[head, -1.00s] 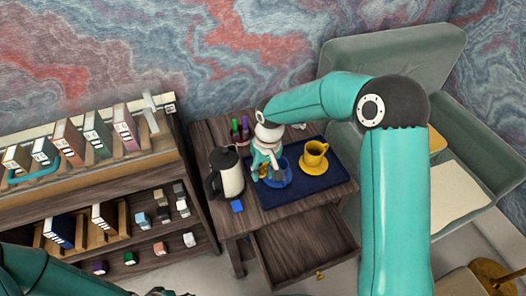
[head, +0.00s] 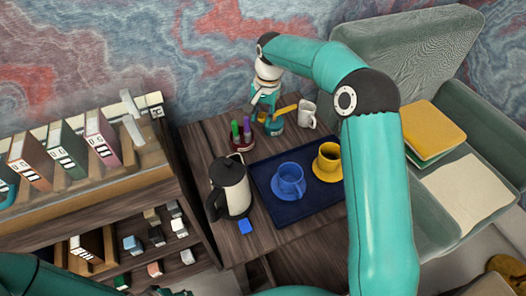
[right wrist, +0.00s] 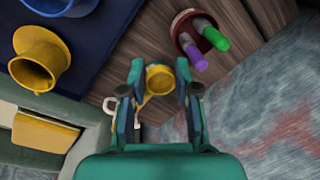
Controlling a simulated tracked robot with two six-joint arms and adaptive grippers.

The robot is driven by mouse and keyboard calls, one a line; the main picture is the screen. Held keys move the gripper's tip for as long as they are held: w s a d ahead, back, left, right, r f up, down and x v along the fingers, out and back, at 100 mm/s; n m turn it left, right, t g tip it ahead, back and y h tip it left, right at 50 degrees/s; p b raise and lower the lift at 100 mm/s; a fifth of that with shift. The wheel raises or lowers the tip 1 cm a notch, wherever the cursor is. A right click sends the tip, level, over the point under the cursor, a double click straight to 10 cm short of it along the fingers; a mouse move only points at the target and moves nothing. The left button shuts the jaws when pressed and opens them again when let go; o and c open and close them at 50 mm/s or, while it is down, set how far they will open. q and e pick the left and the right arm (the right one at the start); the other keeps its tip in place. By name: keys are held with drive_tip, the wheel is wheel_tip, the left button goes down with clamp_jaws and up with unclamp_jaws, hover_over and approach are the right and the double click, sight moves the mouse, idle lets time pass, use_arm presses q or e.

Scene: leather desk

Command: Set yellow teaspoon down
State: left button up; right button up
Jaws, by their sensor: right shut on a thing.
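The yellow teaspoon (right wrist: 158,80) is between the fingers of my right gripper (right wrist: 158,94) in the right wrist view, its bowl facing the camera. In the head view a yellow part of it (head: 284,110) sticks out beside my right gripper (head: 272,125). The gripper is shut on it at the back of the small wooden table (head: 205,140), between the pen holder and the white mug. I cannot tell whether the spoon touches the tabletop.
A blue tray (head: 262,181) holds a blue cup (head: 290,179) and a yellow cup (head: 329,158) on saucers. A patterned wall stands behind.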

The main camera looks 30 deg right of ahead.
sight(261, 155)
wheel_tip(261, 155, down, 16)
drive_tip(key=shift+r, duration=0.1)
idle(0.4)
drive_tip(key=shift+b, duration=0.35)
drive_tip(key=o, duration=0.7)
